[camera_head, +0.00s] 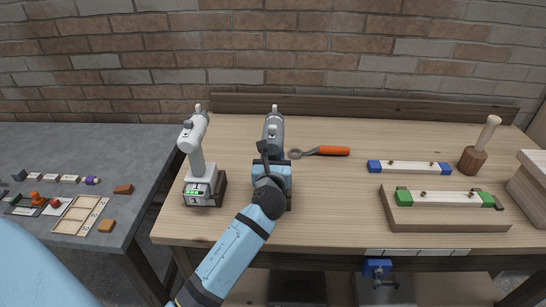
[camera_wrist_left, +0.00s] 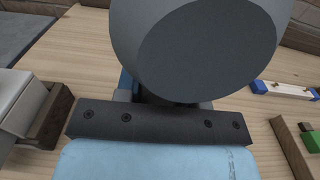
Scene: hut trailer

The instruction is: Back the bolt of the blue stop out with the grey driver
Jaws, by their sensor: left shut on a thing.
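The grey driver (camera_head: 273,127) stands upright on the bench, left of centre, and fills the top of the left wrist view (camera_wrist_left: 205,45). My left gripper (camera_head: 271,166) is shut on the driver; the gripper and arm hide its lower part, so I cannot tell whether its foot is lifted. The gripper's dark body (camera_wrist_left: 160,122) crosses the left wrist view. The blue stop (camera_head: 410,168), a pale bar with blue ends and small brass bolts, lies on the bench to the right. Its blue end also shows in the left wrist view (camera_wrist_left: 259,87). My right gripper is not in view.
A white driver (camera_head: 196,160) stands close on the left. An orange-handled wrench (camera_head: 330,150) lies behind, to the right. A green-ended bar (camera_head: 445,199) sits on a wooden board in front of the blue stop. A mallet (camera_head: 478,150) stands at the far right.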

